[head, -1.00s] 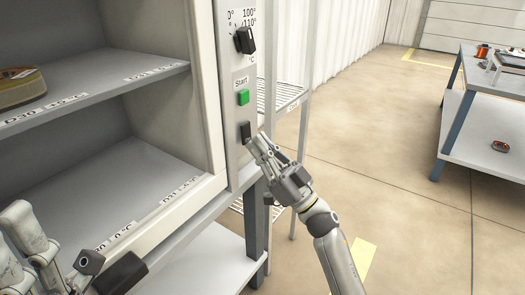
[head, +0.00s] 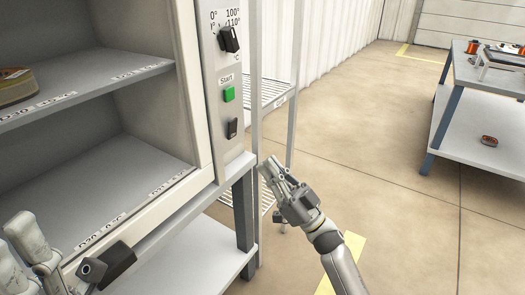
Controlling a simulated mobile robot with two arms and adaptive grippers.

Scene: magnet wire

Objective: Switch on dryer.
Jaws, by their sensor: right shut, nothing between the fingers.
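The dryer is a light grey cabinet (head: 203,120) with an open front at the left. Its control strip carries a black temperature knob (head: 229,39), a green Start button (head: 229,94) and a black rocker switch (head: 231,128) below it. Which way the rocker is tipped is too small to tell. My right gripper (head: 267,168) is shut and empty, below and to the right of the rocker, apart from the panel. Parts of my left arm show at the lower left; its fingertips do not show.
A yellowish round item (head: 15,88) lies on the dryer's upper shelf. A wire rack (head: 277,95) stands behind. A table (head: 470,88) with orange spools is at the right. The floor between is clear.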

